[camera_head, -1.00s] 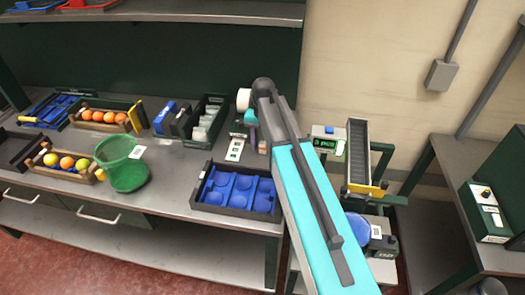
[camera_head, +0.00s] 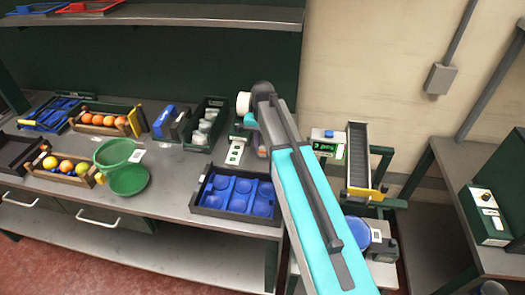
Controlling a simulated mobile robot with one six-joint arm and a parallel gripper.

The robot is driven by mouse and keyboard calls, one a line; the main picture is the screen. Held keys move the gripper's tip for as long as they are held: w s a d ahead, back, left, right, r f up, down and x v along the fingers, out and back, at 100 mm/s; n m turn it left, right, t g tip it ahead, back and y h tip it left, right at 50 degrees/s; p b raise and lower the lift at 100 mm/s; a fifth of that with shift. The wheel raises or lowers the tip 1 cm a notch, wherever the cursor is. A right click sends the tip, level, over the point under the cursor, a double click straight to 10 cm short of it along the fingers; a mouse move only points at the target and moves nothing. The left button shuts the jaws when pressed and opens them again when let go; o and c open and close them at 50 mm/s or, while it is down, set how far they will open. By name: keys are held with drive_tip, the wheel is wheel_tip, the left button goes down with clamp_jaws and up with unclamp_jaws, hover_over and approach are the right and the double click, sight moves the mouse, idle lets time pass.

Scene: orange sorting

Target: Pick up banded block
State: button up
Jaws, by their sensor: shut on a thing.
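My arm reaches away from the camera over the bench, and its wrist and links cover most of my gripper (camera_head: 261,143). The fingers are hardly visible beside the arm's left edge. A small block (camera_head: 262,153) with pale and orange-red parts shows just under the gripper, at the bench's right end. My gripper is shut on it. The arm hides its right side, and its bands are too small to make out. I cannot tell whether it touches the bench.
A blue-pocketed tray (camera_head: 194,205) lies in front, and a scale-like device (camera_head: 236,152) stands left of the gripper. A counting device (camera_head: 327,146) and chute (camera_head: 359,160) stand right.

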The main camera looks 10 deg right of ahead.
sight(263, 146)
drive_tip(key=shift+r, duration=0.1)
drive_tip(key=shift+r+b, duration=1.65)
drive_tip(key=shift+r, duration=3.25)
drive_tip(key=s+f+n, duration=0.2)
drive_tip(key=s+n, duration=0.4)
drive_tip(key=n, duration=0.4)
drive_tip(key=shift+s+f, duration=0.2)
drive_tip(key=shift+f, duration=0.2)
drive_tip(key=shift+s, duration=0.1)
